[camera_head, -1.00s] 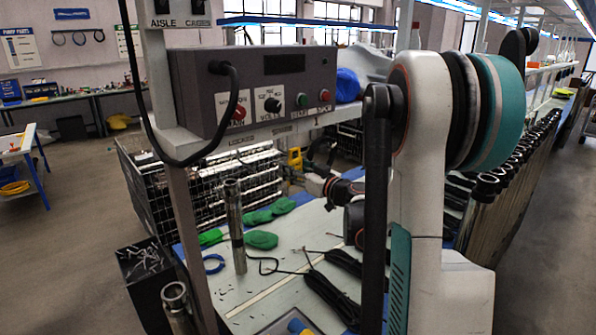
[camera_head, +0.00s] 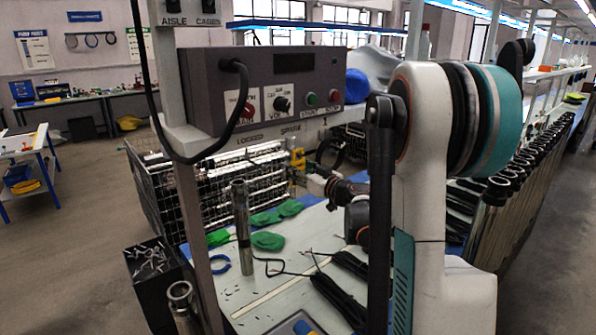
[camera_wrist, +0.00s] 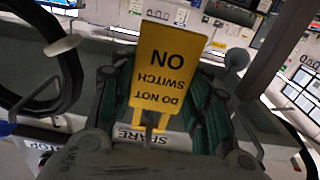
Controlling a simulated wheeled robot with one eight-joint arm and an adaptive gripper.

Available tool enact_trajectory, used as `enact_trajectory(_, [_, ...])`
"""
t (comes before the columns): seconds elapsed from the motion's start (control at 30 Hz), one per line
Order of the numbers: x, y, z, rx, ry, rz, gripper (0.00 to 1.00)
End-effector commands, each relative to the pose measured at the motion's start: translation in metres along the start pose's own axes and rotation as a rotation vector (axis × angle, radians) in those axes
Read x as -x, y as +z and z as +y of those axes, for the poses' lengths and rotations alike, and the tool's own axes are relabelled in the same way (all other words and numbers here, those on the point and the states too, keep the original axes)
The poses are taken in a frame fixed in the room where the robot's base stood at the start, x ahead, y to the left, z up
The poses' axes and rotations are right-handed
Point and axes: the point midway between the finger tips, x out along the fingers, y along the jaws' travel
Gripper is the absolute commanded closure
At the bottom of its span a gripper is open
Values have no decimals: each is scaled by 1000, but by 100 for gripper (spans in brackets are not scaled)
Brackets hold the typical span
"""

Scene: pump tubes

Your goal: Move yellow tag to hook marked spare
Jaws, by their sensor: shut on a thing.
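The yellow tag (camera_wrist: 165,62), lettered "DO NOT SWITCH ON", shows upside down in the wrist view. My gripper (camera_wrist: 158,110) is shut on it near its lettered end. The white "SPARE" label (camera_wrist: 140,137) shows just below the tag, also upside down. In the head view, the yellow tag (camera_head: 297,158) is small, below the grey control box (camera_head: 262,88) and its "SPARE" label (camera_head: 291,128). My gripper (camera_head: 316,172) is partly hidden there. The spare hook itself is not clear, and I cannot tell whether the tag touches it.
A "LOCKED" label (camera_head: 249,139) is left of the spare one. A black cable (camera_head: 240,110) loops from the box down past the post (camera_head: 192,220). A wire cage (camera_head: 152,195) stands behind. A metal tube (camera_head: 242,228) stands upright on the bench.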

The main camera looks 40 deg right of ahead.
Motion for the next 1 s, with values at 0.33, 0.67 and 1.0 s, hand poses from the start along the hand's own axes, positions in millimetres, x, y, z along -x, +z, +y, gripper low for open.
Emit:
enact_trajectory(0.33, [0,0,0,0,0,0,50])
enact_trajectory(0.67, [0,0,0,0,0,0,33])
enact_trajectory(1.0, [28,0,1,0,3,0,33])
